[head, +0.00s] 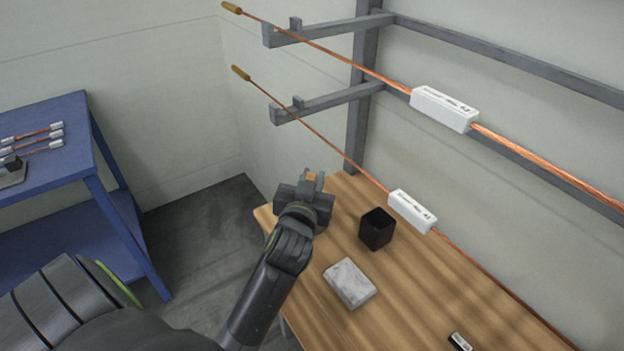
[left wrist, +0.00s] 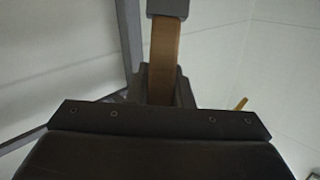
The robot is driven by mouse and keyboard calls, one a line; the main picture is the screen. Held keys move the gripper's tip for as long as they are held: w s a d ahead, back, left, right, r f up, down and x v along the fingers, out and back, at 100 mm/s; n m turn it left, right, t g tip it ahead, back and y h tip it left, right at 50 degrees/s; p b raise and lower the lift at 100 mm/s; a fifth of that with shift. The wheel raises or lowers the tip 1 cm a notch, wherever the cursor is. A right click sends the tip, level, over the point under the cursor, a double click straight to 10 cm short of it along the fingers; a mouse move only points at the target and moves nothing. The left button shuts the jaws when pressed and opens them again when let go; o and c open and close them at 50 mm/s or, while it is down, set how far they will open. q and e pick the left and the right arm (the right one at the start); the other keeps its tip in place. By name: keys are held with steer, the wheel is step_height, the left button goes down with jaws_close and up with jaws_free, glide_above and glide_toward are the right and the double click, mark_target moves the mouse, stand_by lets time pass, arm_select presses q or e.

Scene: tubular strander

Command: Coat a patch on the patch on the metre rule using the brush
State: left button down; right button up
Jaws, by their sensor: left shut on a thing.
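My left gripper (head: 313,181) is raised above the far left end of the wooden table. It is shut on a small brown thing (head: 311,176), of which little shows in the head view. In the left wrist view the brown thing (left wrist: 163,60) is a flat, wood-coloured strip between the dark fingers. I cannot tell whether it is the brush's handle, and no bristles show. I cannot make out a metre rule or a patch in either view. My right gripper is not in view.
The wooden table (head: 410,290) bears a black open cup (head: 377,229), a pale grey block (head: 350,283) and a small black item (head: 461,341). Copper strands with white labelled blocks (head: 444,108) (head: 412,211) run along a grey rack (head: 330,101). A blue bench (head: 60,150) stands left.

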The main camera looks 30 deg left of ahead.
arm_select(q)
steer(key=shift+f+b, duration=0.45)
steer(key=shift+f, duration=0.15)
stand_by(0.6)
stand_by(0.5)
step_height(320, 180, up, 7)
steer(key=p, duration=0.7)
steer(key=shift+r, duration=0.15)
stand_by(0.5)
